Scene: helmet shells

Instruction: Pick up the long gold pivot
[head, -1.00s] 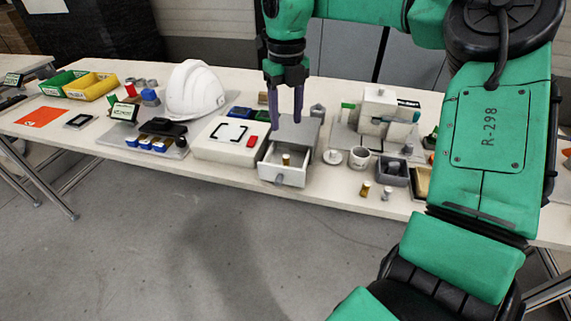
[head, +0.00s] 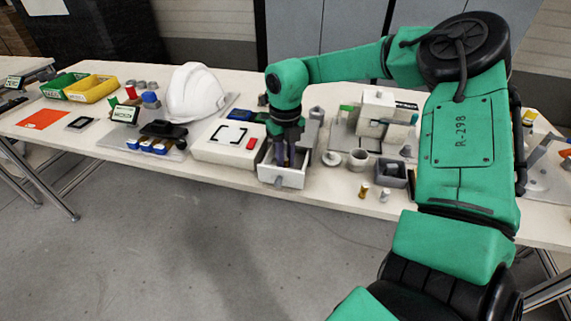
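An open drawer (head: 292,180) juts from the front of a grey box on the table. My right gripper (head: 287,163) points straight down with its purple fingertips inside this drawer. The gold pivot in the drawer is hidden behind the fingers and the wrist now, so I cannot tell whether they hold it. Another gold pivot (head: 363,191) stands on the table right of the drawer, beside a small silver piece (head: 385,194). My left gripper is out of view.
A white block with a red button (head: 227,142) stands just left of the drawer. A white helmet shell (head: 194,92) is behind it. The floor in front is clear.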

